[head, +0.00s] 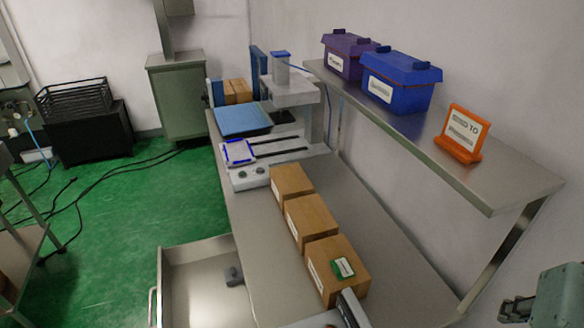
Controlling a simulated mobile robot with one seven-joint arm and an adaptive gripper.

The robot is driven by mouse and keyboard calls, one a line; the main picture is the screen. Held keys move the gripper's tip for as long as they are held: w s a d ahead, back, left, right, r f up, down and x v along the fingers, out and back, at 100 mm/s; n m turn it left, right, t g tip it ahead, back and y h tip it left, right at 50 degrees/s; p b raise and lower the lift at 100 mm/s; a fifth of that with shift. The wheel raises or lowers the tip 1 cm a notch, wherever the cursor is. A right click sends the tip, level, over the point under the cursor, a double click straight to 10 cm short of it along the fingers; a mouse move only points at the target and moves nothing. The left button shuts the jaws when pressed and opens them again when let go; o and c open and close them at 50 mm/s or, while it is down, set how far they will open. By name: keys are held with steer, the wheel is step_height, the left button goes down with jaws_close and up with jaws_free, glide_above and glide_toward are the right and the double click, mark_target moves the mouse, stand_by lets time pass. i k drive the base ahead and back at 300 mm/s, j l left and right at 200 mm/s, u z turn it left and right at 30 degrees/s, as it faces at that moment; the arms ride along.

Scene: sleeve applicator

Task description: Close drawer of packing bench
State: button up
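The packing bench (400,268) is a long grey-topped table along the right wall. Its drawer (190,290) is pulled out on the left side, toward the green floor, and stands open. The drawer's bar handle (152,306) shows on its left front at the bottom of the picture. A small dark grey object (234,276) lies inside the drawer near the bench. The near part of the drawer is cut off by the picture's lower edge.
Several brown boxes (310,220) stand in a row on the bench. A raised shelf (415,125) holds a purple bin (346,58), a blue bin (400,85) and an orange sign (460,135). Green floor (130,225) left of the drawer is mostly open, with black cables farther back.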

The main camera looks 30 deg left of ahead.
mark_target(193, 292)
steer(key=k+u, duration=0.4)
steer(key=u, duration=0.2)
steer(key=j+u, duration=0.6)
steer(key=i+j, duration=0.1)
steer(key=j, duration=0.25)
steer(key=i+j, duration=0.1)
steer(key=j, duration=0.25)
steer(key=i+j, duration=0.1)
steer(key=j, duration=0.3)
steer(key=i+j, duration=0.1)
steer(key=j, duration=0.25)
